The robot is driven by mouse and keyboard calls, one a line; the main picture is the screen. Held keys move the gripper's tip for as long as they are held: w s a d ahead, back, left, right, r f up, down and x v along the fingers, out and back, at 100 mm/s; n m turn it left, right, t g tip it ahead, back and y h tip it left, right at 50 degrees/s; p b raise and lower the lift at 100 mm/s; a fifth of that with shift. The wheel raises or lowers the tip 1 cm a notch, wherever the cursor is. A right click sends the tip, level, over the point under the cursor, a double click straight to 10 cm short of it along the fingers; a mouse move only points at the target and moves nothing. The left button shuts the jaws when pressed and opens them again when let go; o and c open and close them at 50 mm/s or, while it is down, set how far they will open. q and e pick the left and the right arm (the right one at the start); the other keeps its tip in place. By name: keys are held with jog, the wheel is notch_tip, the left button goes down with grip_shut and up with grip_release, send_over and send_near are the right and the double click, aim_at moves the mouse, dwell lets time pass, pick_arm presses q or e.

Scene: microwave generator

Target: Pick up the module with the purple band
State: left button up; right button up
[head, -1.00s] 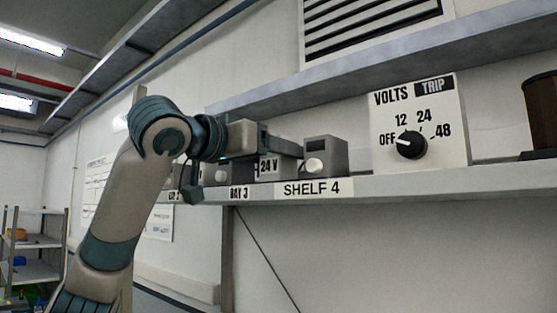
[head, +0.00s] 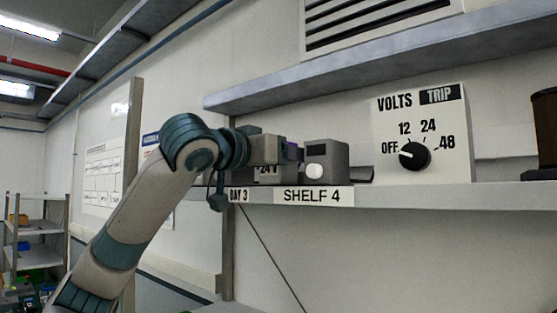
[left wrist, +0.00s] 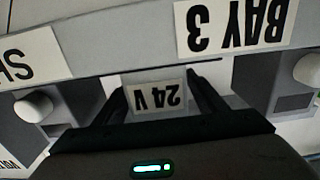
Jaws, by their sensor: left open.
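My left gripper (head: 282,150) reaches in from the left at the shelf, just left of a grey module with a white knob (head: 325,160). In the left wrist view, which is upside down, the left gripper (left wrist: 161,95) is open. Its two dark fingers stand either side of a "24 V" label (left wrist: 157,98). No purple shows there, and I cannot tell whether the fingers touch anything. My right gripper is not in view.
In the left wrist view, knobbed modules stand on the left (left wrist: 34,104) and right (left wrist: 306,70), close to the fingers. The shelf edge carries a "SHELF 4" label (head: 313,196). A dial panel (head: 420,130) stands further right, with another shelf (head: 390,62) above.

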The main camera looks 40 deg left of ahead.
pick_arm(q)
jog(key=c, duration=1.3)
jog(key=shift+r, duration=0.15)
jog(key=shift+r+b, duration=0.5)
jog(key=shift+r, duration=0.05)
jog(key=r+b, duration=0.2)
jog(key=r, duration=0.1)
jog(key=shift+s+d, duration=0.15)
jog(key=shift+s, duration=0.25)
jog(key=s+d+r+b, duration=0.3)
jog(key=s+r, duration=0.3)
jog(key=s, duration=0.4)
jog(key=shift+s+r+b, duration=0.25)
jog(key=shift+r+b, duration=0.05)
jog(key=shift+b, duration=0.55)
jog(key=shift+w, duration=0.1)
